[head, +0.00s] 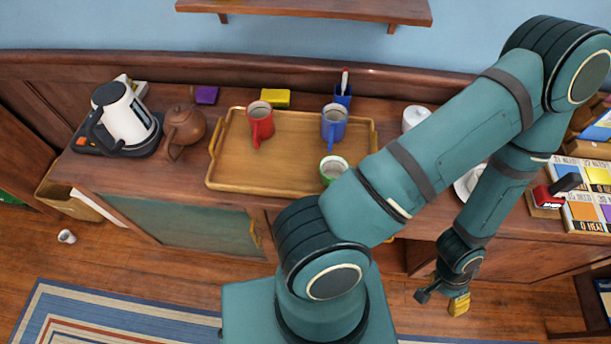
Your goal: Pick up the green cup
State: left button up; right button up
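The green cup (332,171) is upright at the front right of the wooden tray (225,178) on the sideboard. Its white inside and dark contents show from above, and my arm covers part of its lower side. A red mug (261,122) and a blue mug (334,125) stand behind it on the tray. My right gripper (442,298) hangs low in front of the sideboard, right of the cup and well away from it. Its fingers look spread, one dark and one with a yellowish face, with nothing clearly between them. My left gripper is out of view.
A kettle (124,115) and brown teapot (184,128) stand left of the tray. A blue pen holder (343,95) and yellow box (275,98) are behind it. A white lidded pot (414,117) is right of it. A small cup (67,237) lies on the floor.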

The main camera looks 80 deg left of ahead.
aim_at(331, 167)
jog(key=k+u, duration=0.2)
jog(key=k, duration=0.2)
jog(key=k+j+u, duration=0.2)
jog(key=k, duration=0.2)
jog(key=u, duration=1.65)
jog(key=l+u, duration=0.4)
jog(key=l, duration=0.4)
jog(key=i+l, duration=0.1)
jog(key=l, duration=0.4)
